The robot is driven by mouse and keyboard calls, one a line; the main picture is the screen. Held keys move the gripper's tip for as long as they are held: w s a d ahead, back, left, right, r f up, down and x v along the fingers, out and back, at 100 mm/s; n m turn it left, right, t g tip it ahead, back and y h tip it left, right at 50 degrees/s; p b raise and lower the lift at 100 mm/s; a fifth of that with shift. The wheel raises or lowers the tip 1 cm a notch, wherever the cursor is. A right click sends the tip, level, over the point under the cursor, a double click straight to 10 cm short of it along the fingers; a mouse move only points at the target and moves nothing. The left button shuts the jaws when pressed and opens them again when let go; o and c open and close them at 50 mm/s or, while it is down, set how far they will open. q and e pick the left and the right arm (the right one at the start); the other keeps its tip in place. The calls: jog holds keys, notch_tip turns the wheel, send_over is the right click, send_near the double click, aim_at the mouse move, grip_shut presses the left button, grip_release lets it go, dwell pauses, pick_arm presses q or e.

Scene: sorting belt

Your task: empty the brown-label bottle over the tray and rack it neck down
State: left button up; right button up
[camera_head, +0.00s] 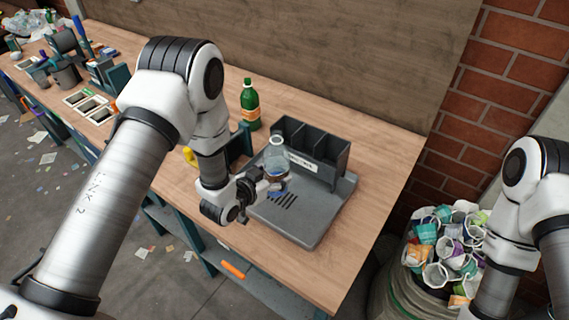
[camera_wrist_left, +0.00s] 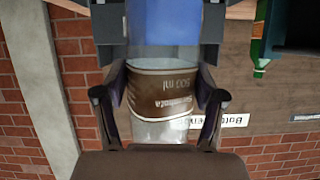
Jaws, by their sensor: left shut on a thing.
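A clear bottle (camera_head: 275,158) with a brown label is held upright, neck up, above the dark grey tray (camera_head: 318,225). My left gripper (camera_head: 268,184) is shut on it. In the left wrist view, whose picture is upside down, the fingers (camera_wrist_left: 160,105) grip both sides of the brown label (camera_wrist_left: 160,92), which reads 500 ml. The dark grey rack (camera_head: 335,165) with open compartments stands at the back of the tray, just behind the bottle. No bottle shows in the compartments that I can see. My right arm shows at the right edge; its gripper is out of frame.
A green bottle (camera_head: 250,104) with an orange label stands left of the rack. Small bins (camera_head: 90,105) and holders fill the far left of the wooden bench (camera_head: 386,145). A full bag of crumpled cups (camera_head: 445,245) stands right of the bench. The bench right of the rack is clear.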

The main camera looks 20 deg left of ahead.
pick_arm(q)
jog(key=a+r+m+t+y+b, duration=0.3)
jog(key=a+r+m+t+y, duration=0.3)
jog(key=m, duration=0.7)
jog(key=d+r+m+t+h+b, duration=0.1)
jog(key=r+m+h+b, duration=0.1)
jog(key=m+b, duration=0.5)
jog(key=s+d+r+m+t+h+b, duration=0.1)
jog(key=m+h+b, duration=0.3)
jog(key=m+b, duration=0.4)
jog(key=d+r+m+h+b, duration=0.3)
jog(key=r+m+b, duration=0.1)
jog(key=m+b, duration=0.3)
jog(key=shift+s+d+t+h+b, duration=0.1)
jog(key=shift+s+t+h+b, duration=0.25)
jog(key=shift+b, duration=0.55)
jog(key=shift+s+r+m+b, duration=0.1)
jog(key=shift+r+m+b, duration=0.05)
jog(key=shift+m+b, duration=0.2)
jog(key=shift+r, duration=0.1)
pick_arm(e)
notch_tip(320, 180, down, 27)
jog(key=s, duration=0.1)
jog(key=shift+s+a, duration=0.35)
